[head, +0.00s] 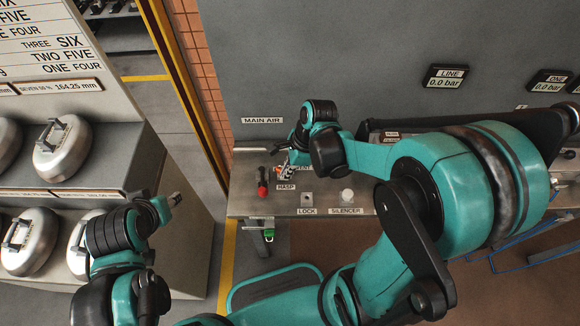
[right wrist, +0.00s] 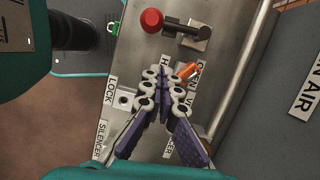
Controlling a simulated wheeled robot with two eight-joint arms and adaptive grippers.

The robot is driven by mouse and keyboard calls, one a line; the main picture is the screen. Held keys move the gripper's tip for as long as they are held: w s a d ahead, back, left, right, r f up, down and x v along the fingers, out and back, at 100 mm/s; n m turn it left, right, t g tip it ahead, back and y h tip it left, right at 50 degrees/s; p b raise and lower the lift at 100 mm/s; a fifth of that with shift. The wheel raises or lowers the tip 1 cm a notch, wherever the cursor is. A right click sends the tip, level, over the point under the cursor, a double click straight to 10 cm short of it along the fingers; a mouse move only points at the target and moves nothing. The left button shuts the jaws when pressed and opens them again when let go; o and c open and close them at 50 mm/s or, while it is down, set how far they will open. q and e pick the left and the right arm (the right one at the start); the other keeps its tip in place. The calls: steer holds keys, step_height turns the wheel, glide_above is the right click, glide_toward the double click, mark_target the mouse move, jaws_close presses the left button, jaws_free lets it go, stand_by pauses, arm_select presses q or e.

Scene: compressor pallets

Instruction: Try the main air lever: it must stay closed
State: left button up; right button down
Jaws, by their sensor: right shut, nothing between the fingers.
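The main air lever, with a red knob (head: 263,188), sits on the steel shelf below the MAIN AIR label (head: 262,120). In the right wrist view its red knob (right wrist: 151,20) and short metal bar (right wrist: 185,28) show at the top. My right gripper (head: 283,172) is just right of the lever in the head view. In the right wrist view its purple fingers (right wrist: 163,78) are together and empty, apart from the lever, and partly cover the HASP label. A small orange part (right wrist: 187,71) shows beside the fingertips. My left gripper (head: 174,199) is at lower left, away from the shelf; its jaw state is unclear.
A green padlock (head: 268,235) hangs at the shelf's front edge. LOCK (head: 307,211) and SILENCER (head: 346,211) labels are on the shelf, right of the lever. A grey panel (head: 340,60) stands behind. A rack with round metal parts (head: 62,148) stands at left.

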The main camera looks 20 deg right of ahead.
mark_target(264, 185)
steer(key=x, duration=0.2)
steer(key=shift+f+b, duration=0.3)
steer(key=shift+b, duration=0.05)
steer(key=a, duration=0.3)
steer(key=shift+w+a+f+b, duration=0.1)
steer(key=shift+w+f+b, duration=0.2)
steer(key=shift+w+b, duration=0.1)
steer(key=shift+a, duration=0.4)
steer(key=shift+a+f, duration=0.1)
steer(key=shift+a, duration=0.65)
